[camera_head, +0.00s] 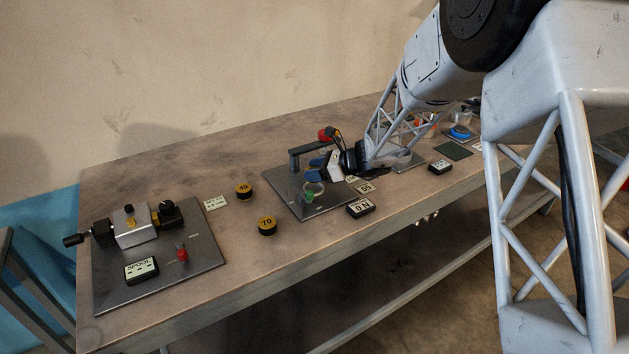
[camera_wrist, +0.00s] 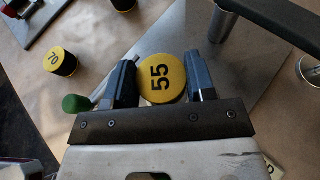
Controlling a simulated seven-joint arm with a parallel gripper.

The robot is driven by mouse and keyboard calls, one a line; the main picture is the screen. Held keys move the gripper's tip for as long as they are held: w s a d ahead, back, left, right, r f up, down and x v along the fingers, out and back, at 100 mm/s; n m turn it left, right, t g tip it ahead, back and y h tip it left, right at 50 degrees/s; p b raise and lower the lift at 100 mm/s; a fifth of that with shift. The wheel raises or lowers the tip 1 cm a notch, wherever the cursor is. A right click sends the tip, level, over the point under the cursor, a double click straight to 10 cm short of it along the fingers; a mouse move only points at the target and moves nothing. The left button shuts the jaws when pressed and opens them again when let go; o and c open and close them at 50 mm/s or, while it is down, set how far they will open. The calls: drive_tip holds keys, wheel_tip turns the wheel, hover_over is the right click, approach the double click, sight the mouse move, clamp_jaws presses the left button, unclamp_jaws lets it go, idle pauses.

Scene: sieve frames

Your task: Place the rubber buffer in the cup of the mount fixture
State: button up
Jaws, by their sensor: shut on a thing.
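My gripper (camera_wrist: 162,82) is shut on a round rubber buffer (camera_wrist: 161,70) with a yellow top marked 55 and a dark side. The buffer sits between the two dark blue fingers in the wrist view. In the head view my gripper (camera_head: 315,170) is over the plate of the mount fixture (camera_head: 288,188), below its dark overhanging arm (camera_head: 305,153). The buffer cannot be made out clearly there. The cup is not clearly visible in either view, so I cannot tell how the buffer stands to it. A green knob (camera_head: 308,197) is near the plate's front; it also shows in the wrist view (camera_wrist: 76,103).
Buffers marked 45 (camera_head: 243,191) and 70 (camera_head: 267,227) stand on the bench left of the fixture. A spool fixture (camera_head: 206,265) is at far left. A dark labelled block (camera_head: 360,207) lies front right of the plate. A metal post (camera_wrist: 221,22) rises close by the right finger.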

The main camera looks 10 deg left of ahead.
drive_tip(key=shift+f, duration=0.1)
drive_tip(key=shift+f, duration=1.75)
drive_tip(key=shift+f, duration=0.35)
